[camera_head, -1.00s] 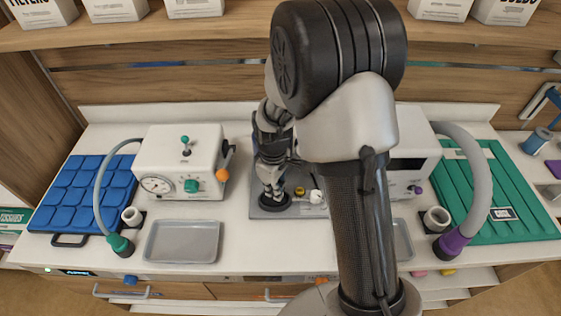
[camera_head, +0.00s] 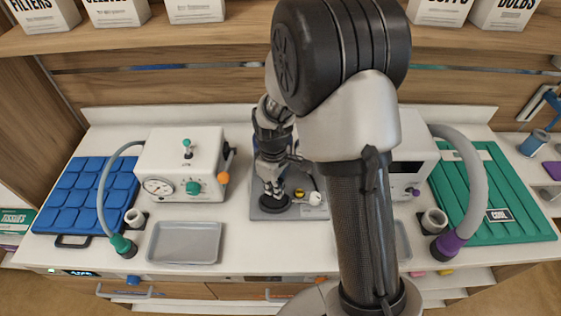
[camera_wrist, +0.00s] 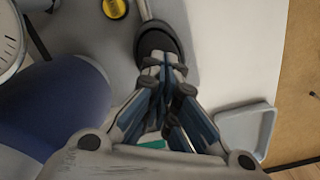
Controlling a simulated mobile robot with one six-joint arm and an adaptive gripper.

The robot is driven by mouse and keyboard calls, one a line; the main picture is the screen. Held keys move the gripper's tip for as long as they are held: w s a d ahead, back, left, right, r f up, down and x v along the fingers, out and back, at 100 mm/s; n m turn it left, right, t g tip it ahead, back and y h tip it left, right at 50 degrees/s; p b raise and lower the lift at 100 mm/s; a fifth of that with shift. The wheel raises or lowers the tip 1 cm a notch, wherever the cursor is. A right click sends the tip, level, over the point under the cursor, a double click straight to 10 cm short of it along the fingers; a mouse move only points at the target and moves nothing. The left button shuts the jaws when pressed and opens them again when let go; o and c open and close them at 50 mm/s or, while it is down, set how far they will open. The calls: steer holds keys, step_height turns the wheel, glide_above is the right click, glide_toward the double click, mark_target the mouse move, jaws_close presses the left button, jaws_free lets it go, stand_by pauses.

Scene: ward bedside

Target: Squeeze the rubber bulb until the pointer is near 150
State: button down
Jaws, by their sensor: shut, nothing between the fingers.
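The black rubber bulb (camera_wrist: 158,36) lies on a grey base plate in the wrist view, with a thin pale tube running from it. It also shows as a dark round shape (camera_head: 275,205) in the head view. My gripper (camera_wrist: 164,78) is shut and empty, its fingertips right at the bulb's near edge; whether they touch cannot be told. In the head view, my gripper (camera_head: 273,188) points down just over the bulb. A white round dial (camera_wrist: 10,38) is cut off at the left of the wrist view, and its pointer reading cannot be made out.
A blue cylinder (camera_wrist: 50,108) stands close left of my fingers in the wrist view. A yellow knob (camera_wrist: 115,8) is on the plate beyond. In the head view, a white machine (camera_head: 181,165) and a metal tray (camera_head: 184,243) stand left.

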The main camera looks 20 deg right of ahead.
steer(key=shift+r+p, duration=2.2)
steer(key=shift+r, duration=0.85)
steer(key=shift+f, duration=0.1)
steer(key=s+r+m+t+b, duration=0.3)
steer(key=s+r+m+b, duration=0.25)
steer(key=s+r, duration=0.9)
steer(key=s+r+m+t+b, duration=0.1)
steer(key=s+m, duration=0.2)
steer(key=s, duration=0.3)
steer(key=shift+s+r+t, duration=0.3)
steer(key=shift+s+r, duration=0.05)
steer(key=shift+s, duration=0.05)
steer(key=shift+d, duration=0.15)
